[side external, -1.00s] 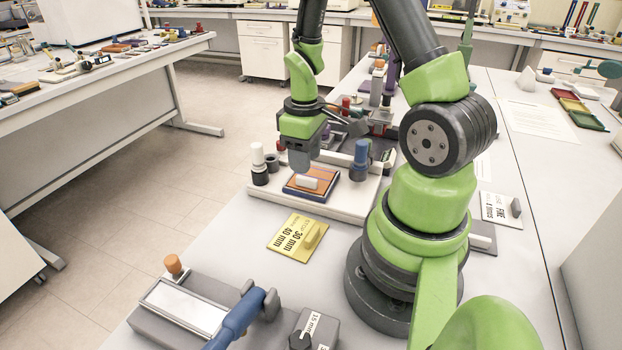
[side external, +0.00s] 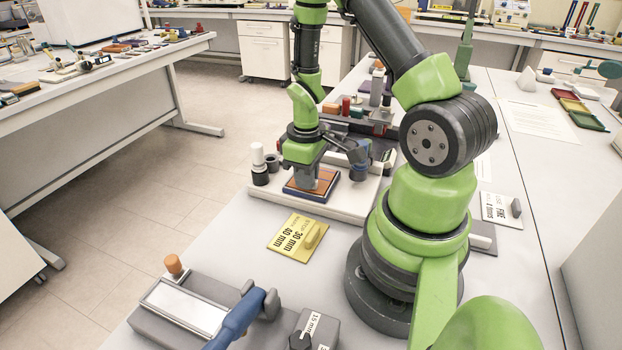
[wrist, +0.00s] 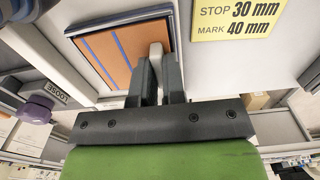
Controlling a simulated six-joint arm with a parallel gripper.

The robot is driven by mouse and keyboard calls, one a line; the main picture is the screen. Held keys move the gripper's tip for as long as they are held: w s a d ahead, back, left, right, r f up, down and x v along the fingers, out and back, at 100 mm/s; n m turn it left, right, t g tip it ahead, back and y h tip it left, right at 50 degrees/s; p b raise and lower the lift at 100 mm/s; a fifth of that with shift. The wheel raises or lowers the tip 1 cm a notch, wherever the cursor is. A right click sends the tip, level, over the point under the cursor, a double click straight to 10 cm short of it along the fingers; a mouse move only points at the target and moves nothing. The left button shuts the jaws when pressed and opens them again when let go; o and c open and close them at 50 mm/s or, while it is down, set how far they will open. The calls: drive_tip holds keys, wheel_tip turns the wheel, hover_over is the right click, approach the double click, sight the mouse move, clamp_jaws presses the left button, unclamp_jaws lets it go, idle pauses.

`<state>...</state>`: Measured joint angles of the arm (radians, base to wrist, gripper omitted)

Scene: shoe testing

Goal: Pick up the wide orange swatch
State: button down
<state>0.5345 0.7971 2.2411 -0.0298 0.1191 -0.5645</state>
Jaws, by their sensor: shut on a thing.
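The wide orange swatch (side external: 299,187) lies in a dark blue-edged frame on a white board, partly hidden behind my gripper. In the wrist view the orange swatch (wrist: 112,62) shows with blue lines across it. A pale grip block (wrist: 156,52) stands at its right part. My gripper (side external: 320,184) points down over the swatch; in the wrist view its fingers (wrist: 158,76) are closed on the pale block. The swatch appears to lie flat, and I cannot see a gap under it.
A yellow card (side external: 297,237) marked 30 mm and 40 mm lies in front of the white board (side external: 345,211). A white-topped black bottle (side external: 258,162) stands left of the swatch. A blue-handled device (side external: 235,318) is at the front. Clear table lies right of the yellow card.

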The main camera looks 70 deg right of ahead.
wheel_tip(320, 180, up, 10)
drive_tip(key=shift+f, duration=4.9)
drive_tip(key=shift+f, duration=0.1)
drive_tip(key=c, duration=1.2)
unclamp_jaws()
